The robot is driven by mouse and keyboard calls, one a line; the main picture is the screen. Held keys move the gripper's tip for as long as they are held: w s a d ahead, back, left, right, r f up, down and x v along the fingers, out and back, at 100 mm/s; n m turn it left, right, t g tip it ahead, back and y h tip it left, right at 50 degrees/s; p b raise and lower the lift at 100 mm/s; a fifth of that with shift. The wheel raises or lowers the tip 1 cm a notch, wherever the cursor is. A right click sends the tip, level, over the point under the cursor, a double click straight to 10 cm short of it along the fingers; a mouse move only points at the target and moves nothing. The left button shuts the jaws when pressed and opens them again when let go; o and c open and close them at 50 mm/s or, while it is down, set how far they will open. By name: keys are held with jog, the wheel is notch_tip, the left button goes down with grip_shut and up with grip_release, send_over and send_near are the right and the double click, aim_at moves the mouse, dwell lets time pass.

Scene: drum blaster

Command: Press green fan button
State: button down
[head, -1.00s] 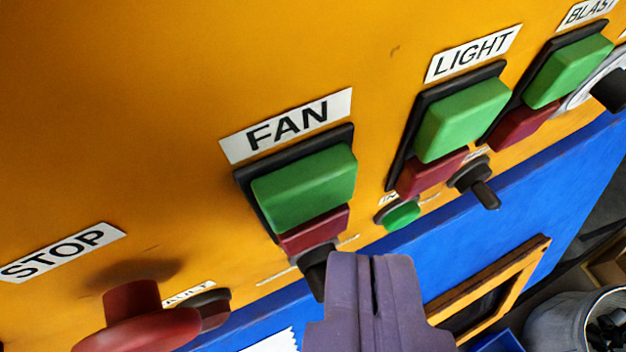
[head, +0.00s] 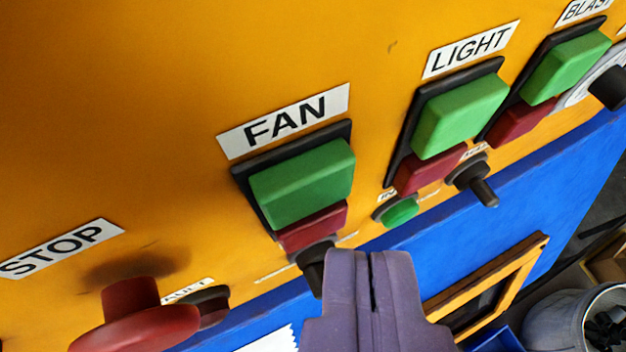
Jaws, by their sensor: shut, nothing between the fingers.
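The green fan button (head: 303,184) sits on a black plate under the white FAN label (head: 284,121) on the yellow panel. A dark red button (head: 313,226) sits directly below it in the same plate. My gripper (head: 371,258) is purple, with its two fingers shut together and nothing visible between them. In the picture its tips lie below and to the right of the green fan button, apart from it. How far the tips stand off the panel is hard to tell.
A black switch (head: 313,270) shows beside my fingertips. The LIGHT green button (head: 460,116), BLAST green button (head: 568,66) and a dark knob (head: 473,181) are to the right. A red STOP knob (head: 135,317) juts out at lower left. The yellow panel (head: 130,110) above is clear.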

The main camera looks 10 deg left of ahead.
jog(key=shift+w, duration=0.1)
dwell(0.5)
jog(key=shift+w+a, duration=0.2)
jog(key=shift+w, duration=0.1)
jog(key=shift+w+a, duration=0.3)
jog(key=shift+w, duration=0.05)
dwell(0.8)
jog(key=shift+s+d, duration=0.1)
jog(key=shift+s, duration=0.05)
jog(key=shift+s+d+b, duration=0.4)
jog(key=shift+s, duration=0.2)
jog(key=shift+s+d+b, duration=0.65)
jog(key=shift+s+d, duration=0.05)
jog(key=shift+s, duration=0.35)
jog(key=shift+s+d+b, duration=0.65)
jog(key=shift+s+d, duration=0.05)
jog(key=shift+s, duration=0.35)
jog(key=shift+f, duration=0.1)
